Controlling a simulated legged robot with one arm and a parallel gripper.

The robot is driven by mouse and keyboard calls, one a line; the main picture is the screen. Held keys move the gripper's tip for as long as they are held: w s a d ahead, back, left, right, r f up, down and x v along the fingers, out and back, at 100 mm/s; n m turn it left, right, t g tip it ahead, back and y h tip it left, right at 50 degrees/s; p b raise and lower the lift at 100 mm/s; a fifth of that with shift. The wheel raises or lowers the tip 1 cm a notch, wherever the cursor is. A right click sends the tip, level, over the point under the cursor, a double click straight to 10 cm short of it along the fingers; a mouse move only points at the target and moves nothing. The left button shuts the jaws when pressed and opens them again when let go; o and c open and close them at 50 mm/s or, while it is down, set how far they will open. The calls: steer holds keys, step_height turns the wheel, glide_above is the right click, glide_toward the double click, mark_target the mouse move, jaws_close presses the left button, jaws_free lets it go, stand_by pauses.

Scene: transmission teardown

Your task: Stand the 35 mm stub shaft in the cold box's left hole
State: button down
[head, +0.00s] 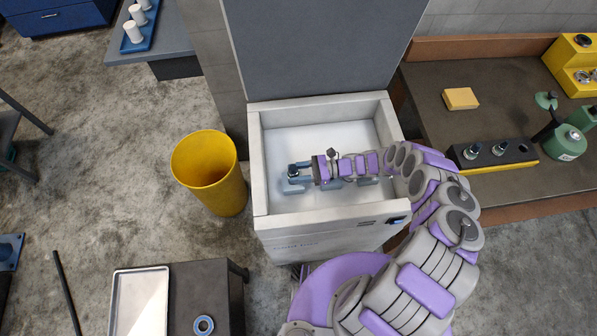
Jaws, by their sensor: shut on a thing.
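The cold box (259,190) stands open in the middle of the head view, with its lid (315,45) raised at the back. My arm reaches in over its right wall. My gripper (294,173) is inside the box, left of its middle, pointing left. It is shut on a small dark-topped piece, seemingly the stub shaft (292,168), which looks upright. A blue-grey holder shows partly below my gripper and wrist. Its holes are hidden or too small to make out, so I cannot tell whether the shaft is in one.
A yellow bin (209,175) stands just left of the box. At right, a bench (440,115) carries a dark block with shafts (492,154), a yellow block (460,99) and green parts (563,143). A low table with a metal tray (139,302) and a ring (204,325) is at front left.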

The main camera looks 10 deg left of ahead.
steer(key=shift+a, duration=0.2)
steer(key=shift+d+f, duration=0.15)
steer(key=shift+f, duration=0.1)
steer(key=shift+f+b, duration=0.5)
steer(key=shift+b, duration=0.2)
steer(key=shift+s+f, duration=0.1)
steer(key=shift+f, duration=0.1)
